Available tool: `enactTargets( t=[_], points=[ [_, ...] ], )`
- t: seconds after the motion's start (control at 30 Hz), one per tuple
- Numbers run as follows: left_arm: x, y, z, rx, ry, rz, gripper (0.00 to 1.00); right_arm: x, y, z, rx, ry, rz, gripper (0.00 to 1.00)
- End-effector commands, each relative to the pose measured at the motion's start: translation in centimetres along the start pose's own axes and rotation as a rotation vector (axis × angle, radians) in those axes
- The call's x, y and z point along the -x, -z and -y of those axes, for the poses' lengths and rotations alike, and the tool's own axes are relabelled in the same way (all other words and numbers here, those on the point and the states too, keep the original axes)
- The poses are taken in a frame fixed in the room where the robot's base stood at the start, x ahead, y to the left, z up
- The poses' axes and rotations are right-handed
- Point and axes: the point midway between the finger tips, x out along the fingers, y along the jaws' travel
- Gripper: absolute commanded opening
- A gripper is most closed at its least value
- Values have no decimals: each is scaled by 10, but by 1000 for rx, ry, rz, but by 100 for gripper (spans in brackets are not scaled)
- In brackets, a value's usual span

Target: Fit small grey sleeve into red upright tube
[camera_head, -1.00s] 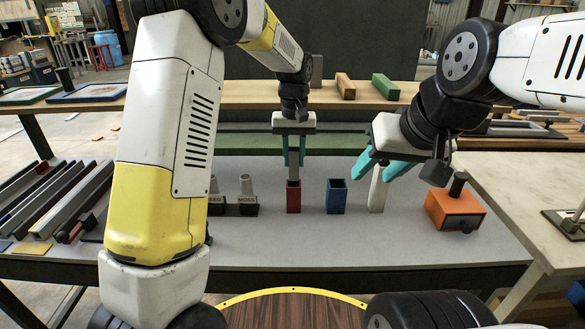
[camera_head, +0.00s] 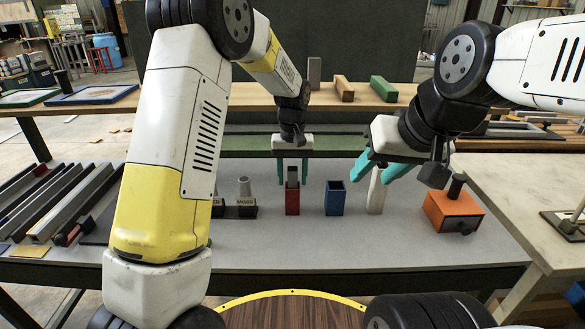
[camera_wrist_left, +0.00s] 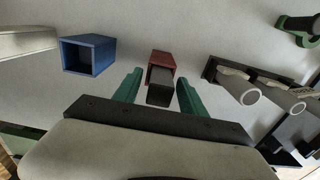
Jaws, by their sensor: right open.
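The red upright tube (camera_head: 292,202) stands on the grey bench top. The small grey sleeve (camera_head: 292,178) stands upright at its mouth, its upper part sticking out above the red rim; how deep it sits is hidden. In the left wrist view the sleeve's dark end (camera_wrist_left: 159,95) lies in front of the red tube (camera_wrist_left: 162,60). My left gripper (camera_head: 292,182) is open around the sleeve, with a gap on each side between the fingers (camera_wrist_left: 159,92).
A blue square tube (camera_head: 335,198) stands just right of the red one. An orange block with a black knob (camera_head: 452,212) is further right. Labelled holders with grey cylinders (camera_head: 243,198) stand to the left. Long dark rails (camera_head: 60,205) lie at far left.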

Motion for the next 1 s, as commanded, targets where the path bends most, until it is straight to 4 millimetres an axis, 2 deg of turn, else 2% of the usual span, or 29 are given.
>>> enactTargets(
  t=[0.23,0.37,0.8,1.0],
  points=[
    [1,0,0,0,0,0,49,0,0,0,0,0,0,44],
    [11,1,0,0,-1,-4,49,0,0,0,0,0,0,44],
    [99,0,0,0,-1,-3,49,0,0,0,0,0,0,44],
    [120,0,0,0,-1,-2,49,0,0,0,0,0,0,44]
  ],
)
